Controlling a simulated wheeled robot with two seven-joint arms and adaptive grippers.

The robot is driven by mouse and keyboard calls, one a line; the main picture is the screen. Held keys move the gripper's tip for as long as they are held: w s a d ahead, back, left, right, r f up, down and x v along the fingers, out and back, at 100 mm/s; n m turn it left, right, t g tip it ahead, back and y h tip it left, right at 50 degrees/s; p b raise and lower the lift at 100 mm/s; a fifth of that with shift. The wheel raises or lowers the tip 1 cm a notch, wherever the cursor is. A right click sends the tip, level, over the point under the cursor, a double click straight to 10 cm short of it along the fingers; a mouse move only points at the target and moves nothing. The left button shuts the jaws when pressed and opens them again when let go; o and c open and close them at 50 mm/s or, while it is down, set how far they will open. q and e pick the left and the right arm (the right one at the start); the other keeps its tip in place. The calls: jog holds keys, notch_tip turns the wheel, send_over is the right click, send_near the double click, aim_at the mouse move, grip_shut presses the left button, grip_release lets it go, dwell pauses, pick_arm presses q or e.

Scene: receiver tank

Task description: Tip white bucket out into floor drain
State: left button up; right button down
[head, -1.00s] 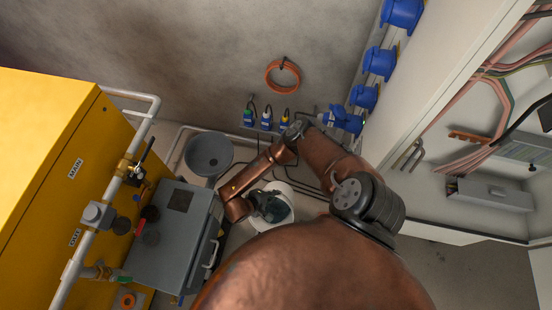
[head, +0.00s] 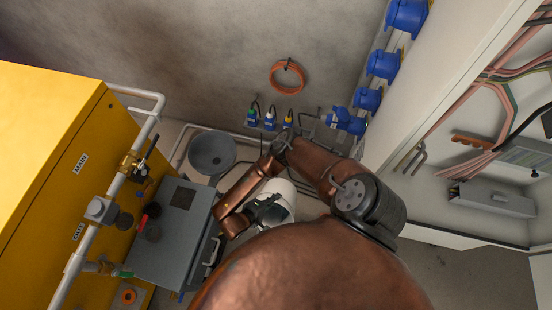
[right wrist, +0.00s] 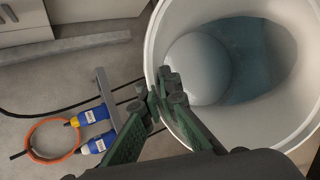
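The white bucket (head: 277,203) shows in the head view below my right forearm, partly hidden by the arm and gripper. It is tilted, with its pale outer side showing. In the right wrist view the bucket (right wrist: 152,45) shows its open mouth, with blue-grey liquid (right wrist: 262,60) inside. My right gripper (right wrist: 165,88) has its green fingers closed at the rim, one on either side of the bucket wall. In the head view the right gripper (head: 262,208) is at the bucket's near side. A round grey bowl (head: 211,152), possibly the floor drain, lies left of the bucket. My left gripper is out of view.
A grey box (head: 178,232) with a handle and a yellow cabinet (head: 45,150) with pipes stand at the left. An orange hose coil (head: 287,77) and several plugs hang on the back wall. An open white electrical cabinet (head: 490,197) stands at the right.

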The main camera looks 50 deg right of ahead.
jog(key=shift+r, duration=0.1)
jog(key=shift+s+a+r+h, duration=0.15)
jog(key=shift+a+r+h, duration=0.15)
jog(key=shift+a, duration=0.15)
jog(key=shift+s+a+r+h, duration=0.1)
jog(key=shift+a+r+h, duration=0.1)
jog(key=shift+a+h, duration=0.15)
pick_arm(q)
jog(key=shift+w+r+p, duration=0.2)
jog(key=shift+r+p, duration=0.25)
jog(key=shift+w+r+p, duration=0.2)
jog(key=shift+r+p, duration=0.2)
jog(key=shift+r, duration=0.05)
pick_arm(e)
jog(key=shift+s+a+r+m+h, duration=0.3)
jog(key=shift+a+r+h, duration=0.2)
jog(key=shift+a, duration=0.25)
